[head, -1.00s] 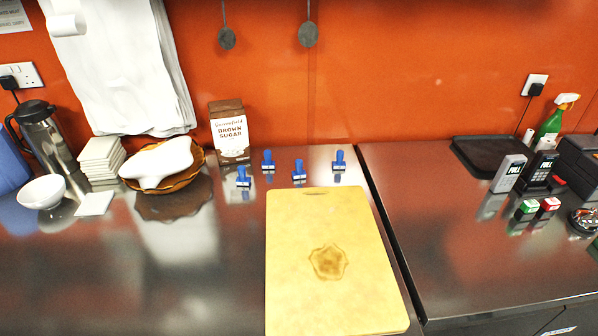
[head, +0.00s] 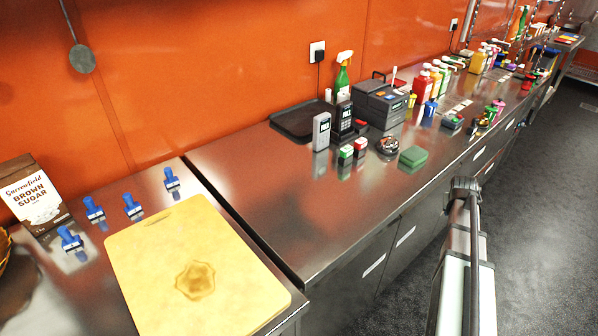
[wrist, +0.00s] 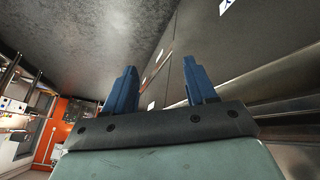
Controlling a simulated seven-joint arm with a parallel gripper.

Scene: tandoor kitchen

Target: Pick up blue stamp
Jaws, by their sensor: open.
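Several blue stamps stand upright on the steel counter at the left of the head view, behind the yellow cutting board. One blue stamp (head: 70,239) is nearest the sugar box, another blue stamp (head: 94,208) is behind it, a third blue stamp (head: 132,206) is by the board's corner, and one more blue stamp (head: 171,179) is farthest right. In the wrist view my gripper (wrist: 162,88) has its two blue fingers apart with nothing between them. It faces the cabinet fronts and floor, away from the stamps. No stamp shows in the wrist view.
The cutting board (head: 231,252) lies in front of the stamps. A brown sugar box (head: 36,199) stands at the left. On the right counter are a black tray (head: 297,121), card readers, a green spray bottle (head: 342,78) and a green sponge (head: 413,157). The counter's near middle is clear.

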